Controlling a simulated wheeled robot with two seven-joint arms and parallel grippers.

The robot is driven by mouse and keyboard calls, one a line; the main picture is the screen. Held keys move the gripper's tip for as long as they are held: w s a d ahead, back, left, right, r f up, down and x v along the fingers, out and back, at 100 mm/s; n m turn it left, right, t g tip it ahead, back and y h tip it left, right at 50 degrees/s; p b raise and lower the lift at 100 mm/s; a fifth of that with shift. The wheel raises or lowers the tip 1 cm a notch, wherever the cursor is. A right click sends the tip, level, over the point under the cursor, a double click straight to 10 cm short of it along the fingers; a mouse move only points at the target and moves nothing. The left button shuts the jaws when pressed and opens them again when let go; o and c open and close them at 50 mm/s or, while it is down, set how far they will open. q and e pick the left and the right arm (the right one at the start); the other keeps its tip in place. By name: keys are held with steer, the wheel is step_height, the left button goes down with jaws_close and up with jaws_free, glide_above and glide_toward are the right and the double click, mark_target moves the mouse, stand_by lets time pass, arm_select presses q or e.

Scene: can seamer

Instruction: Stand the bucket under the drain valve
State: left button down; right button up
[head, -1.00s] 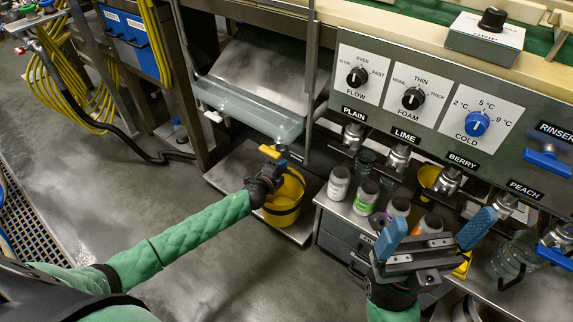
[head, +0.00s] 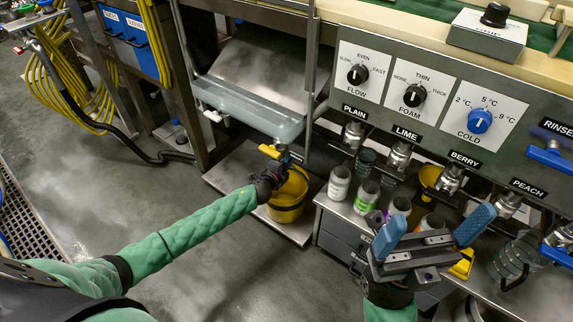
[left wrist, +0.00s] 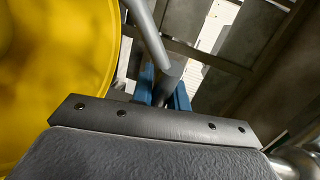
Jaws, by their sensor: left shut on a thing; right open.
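The yellow bucket (head: 287,206) is upright at the low metal shelf, below the clear tray. I cannot tell whether its base touches the shelf. The drain valve, with its yellow lever (head: 269,151), hangs under the tray's front, just above the bucket and partly overlapping it in the head view. My left gripper (head: 268,182) is at the bucket's left upper side. In the left wrist view its blue fingers (left wrist: 162,88) are shut on a grey bar, apparently the bucket's handle (left wrist: 149,35), with the yellow wall (left wrist: 60,75) alongside. My right gripper (head: 430,232) is open and empty at the counter.
The clear tray (head: 255,112) overhangs the metal shelf (head: 232,172). A black hose (head: 115,140) lies at left. The floor in front of the shelf is clear.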

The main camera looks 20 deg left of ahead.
arm_select(q)
steer(key=shift+f, duration=0.15)
steer(key=c, duration=1.4)
jaws_free()
steer(key=shift+o, duration=0.2)
